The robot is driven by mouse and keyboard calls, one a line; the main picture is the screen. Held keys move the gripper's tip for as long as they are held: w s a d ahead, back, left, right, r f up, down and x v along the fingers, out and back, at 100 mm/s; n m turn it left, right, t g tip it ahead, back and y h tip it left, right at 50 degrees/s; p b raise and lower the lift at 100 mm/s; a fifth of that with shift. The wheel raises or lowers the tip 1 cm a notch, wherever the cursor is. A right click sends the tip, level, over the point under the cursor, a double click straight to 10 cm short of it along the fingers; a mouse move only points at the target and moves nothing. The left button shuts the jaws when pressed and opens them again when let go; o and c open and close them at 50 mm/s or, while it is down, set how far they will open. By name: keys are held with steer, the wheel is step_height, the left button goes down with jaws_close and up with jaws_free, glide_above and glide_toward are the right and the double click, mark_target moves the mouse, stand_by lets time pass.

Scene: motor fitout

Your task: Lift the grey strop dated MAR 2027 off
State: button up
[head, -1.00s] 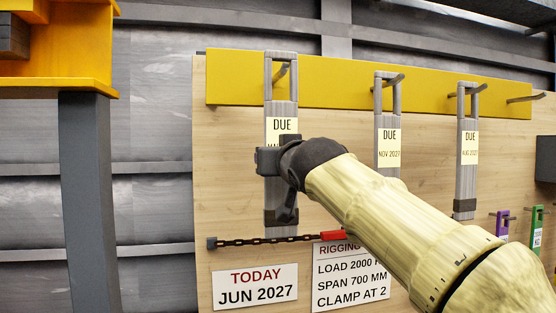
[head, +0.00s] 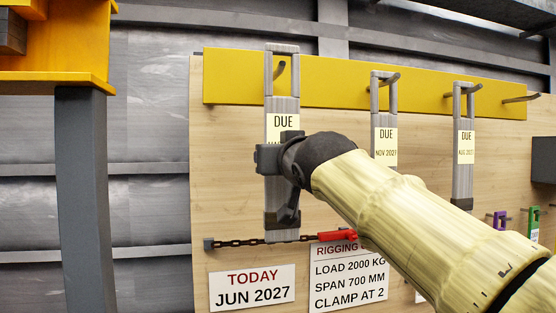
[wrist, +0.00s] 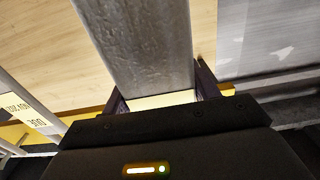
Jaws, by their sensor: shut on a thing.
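The grey strop (head: 282,108) at the left of the board has a pale tag (head: 281,125) reading DUE; its date line is mostly covered by my gripper. My gripper (head: 279,158) is shut on this strop at its middle, below the tag's top line. The strop hangs upright, its top loop around or in front of the left peg (head: 280,71), with the loop's top bar above the peg. I cannot tell whether the peg tip still passes through. In the wrist view the strop (wrist: 140,45) runs between my gripper's fingers (wrist: 162,96).
A strop tagged NOV 2027 (head: 385,140) and one tagged AUG 2027 (head: 464,145) hang to the right on the yellow rail (head: 340,85). A chain (head: 265,241) with a red end crosses near the strop's foot. A grey post (head: 82,190) stands left.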

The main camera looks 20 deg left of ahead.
steer(key=shift+v, duration=0.8)
steer(key=shift+s, duration=0.1)
steer(key=b+v, duration=0.3)
steer(key=v, duration=0.4)
steer(key=shift+s+d, duration=0.2)
steer(key=shift+s, duration=0.15)
stand_by(1.0)
steer(key=shift+r, duration=0.2)
